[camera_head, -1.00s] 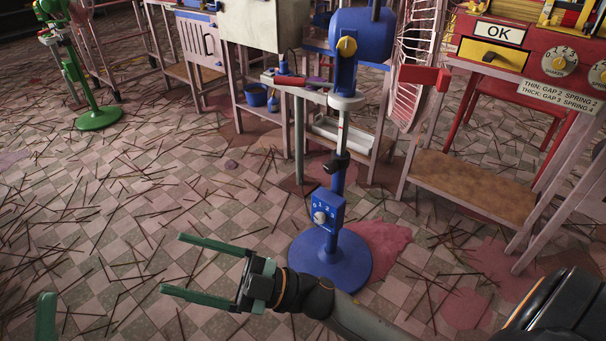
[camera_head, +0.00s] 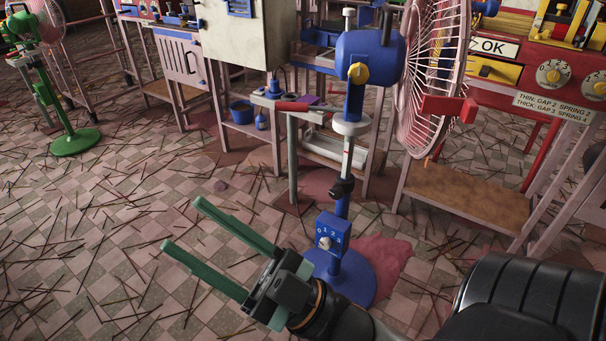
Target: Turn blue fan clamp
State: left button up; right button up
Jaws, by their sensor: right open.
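The blue fan (camera_head: 370,55) stands right of centre on a round blue base (camera_head: 352,280). My right gripper (camera_head: 184,225) is open and empty. Its two green fingers point up and left, over the floor left of the fan base. Its wrist covers part of the base's left side in the picture. My left gripper is not in view.
A wooden shelf stand (camera_head: 470,195) and a red control panel (camera_head: 560,70) are at the right. A workbench with a blue bucket (camera_head: 242,112) is behind the fan. A green fan (camera_head: 75,141) stands at far left. Incense sticks litter the open floor.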

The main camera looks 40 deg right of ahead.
aim_at(336, 192)
jog(key=i+j, duration=0.15)
jog(key=i, duration=0.5)
jog(key=i+j, duration=0.15)
jog(key=i, duration=0.5)
jog(key=i+z, duration=0.25)
jog(key=z, duration=0.2)
jog(key=i+z, duration=0.2)
jog(key=z, duration=0.25)
jog(key=i+j+z, duration=0.1)
jog(key=i+z, duration=0.15)
jog(key=z, duration=0.2)
jog(key=i+z, duration=0.15)
jog(key=z, duration=0.35)
jog(key=i+j+z, duration=0.1)
jog(key=z, duration=0.35)
jog(key=i+j+z, duration=0.1)
jog(key=z, duration=0.4)
jog(key=i+j+z, duration=0.1)
jog(key=z, duration=0.3)
jog(key=i+j+z, duration=0.15)
jog(key=z, duration=0.25)
jog(key=i+j+z, duration=0.1)
jog(key=j+z, duration=0.15)
jog(key=z, duration=0.15)
jog(key=i+j+z, duration=0.2)
jog(key=j+z, duration=0.25)
